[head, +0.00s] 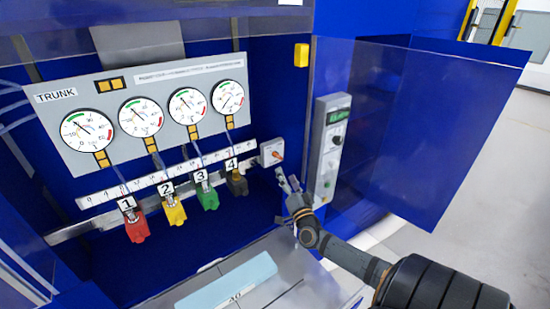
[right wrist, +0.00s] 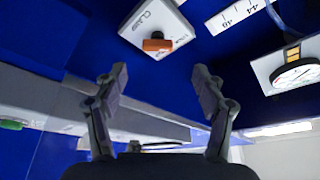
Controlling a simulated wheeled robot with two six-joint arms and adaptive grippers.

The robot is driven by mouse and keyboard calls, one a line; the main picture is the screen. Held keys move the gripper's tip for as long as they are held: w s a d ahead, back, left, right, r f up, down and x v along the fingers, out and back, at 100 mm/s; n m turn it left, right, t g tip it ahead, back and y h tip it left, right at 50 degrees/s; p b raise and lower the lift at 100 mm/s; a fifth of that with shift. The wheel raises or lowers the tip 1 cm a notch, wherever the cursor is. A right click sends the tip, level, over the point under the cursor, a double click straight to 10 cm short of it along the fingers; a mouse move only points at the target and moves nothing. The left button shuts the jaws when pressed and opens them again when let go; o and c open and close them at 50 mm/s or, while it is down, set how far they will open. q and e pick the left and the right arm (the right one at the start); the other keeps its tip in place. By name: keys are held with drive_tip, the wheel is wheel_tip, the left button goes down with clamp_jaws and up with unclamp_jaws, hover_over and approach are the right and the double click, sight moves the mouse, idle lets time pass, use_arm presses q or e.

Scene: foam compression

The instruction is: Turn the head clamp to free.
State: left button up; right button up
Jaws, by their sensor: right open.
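The head clamp is a small white box (head: 271,149) on the blue back wall, right of the numbered units. It carries an orange knob (head: 278,155). In the right wrist view the box (right wrist: 143,24) has lettering that seems to read "CLAMP", and its orange knob (right wrist: 157,45) lies just beyond my fingertips, roughly centred between them. My right gripper (head: 288,181) is open and empty, just below and in front of the box, apart from the knob. The knob's exact setting is too small to read. My left gripper is not in view.
A grey control panel (head: 328,150) stands close to the right of my gripper. Red (head: 137,228), yellow (head: 174,213) and green (head: 208,197) units and a dark fourth one (head: 237,184) hang to the left, under a gauge panel (head: 75,165). A transparent blue door (head: 430,130) stands open at right.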

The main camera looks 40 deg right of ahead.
sight(279, 158)
drive_tip(key=x, duration=0.4)
drive_tip(key=shift+w+d+f, duration=0.1)
drive_tip(key=shift+w+d, duration=0.1)
drive_tip(key=shift+d, duration=0.05)
drive_tip(key=x, duration=0.4)
drive_tip(key=shift+w, duration=0.25)
drive_tip(key=shift+c, duration=0.8)
drive_tip(key=c, duration=1)
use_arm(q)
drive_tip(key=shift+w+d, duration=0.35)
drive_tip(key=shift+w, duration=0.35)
